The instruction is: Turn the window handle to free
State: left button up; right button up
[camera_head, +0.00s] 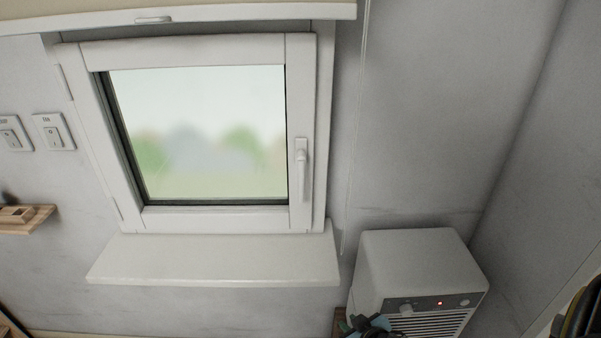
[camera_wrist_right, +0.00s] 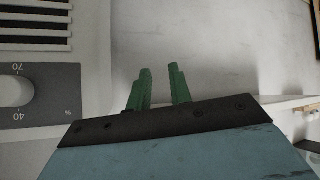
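The white window handle (camera_head: 304,172) is on the right side of the closed window frame (camera_head: 190,50) in the head view. Its lever points straight down. My right gripper (camera_head: 372,326) is at the bottom edge of the head view, in front of the white box, below and right of the handle and well apart from it. In the right wrist view its two green fingers (camera_wrist_right: 160,88) stand apart with nothing between them. The handle does not show in the right wrist view. My left gripper is in neither view.
A white box with a dial, red light and grille (camera_head: 415,265) stands below right of the window. A sill (camera_head: 215,262) juts out under the window. A thin cord (camera_head: 354,130) hangs right of the frame. Two switches (camera_head: 53,131) and a small shelf (camera_head: 28,220) are at left.

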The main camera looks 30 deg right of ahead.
jog(key=w+d+r+t+p, duration=0.1)
jog(key=w+r+t, duration=0.15)
jog(key=r, duration=0.55)
jog(key=w+r+t, duration=0.2)
jog(key=w+r, duration=0.1)
jog(key=r, duration=0.5)
jog(key=n+t+y+p, duration=0.1)
jog(key=t+y, duration=0.2)
jog(key=t, duration=0.1)
send_near(303, 183)
jog(key=w, duration=0.5)
jog(key=w+p, duration=0.1)
jog(key=w, duration=0.4)
jog(key=shift+w+a+r+p, duration=0.1)
jog(key=shift+w+a+p, duration=0.1)
jog(key=shift+w+p, duration=0.15)
grip_shut()
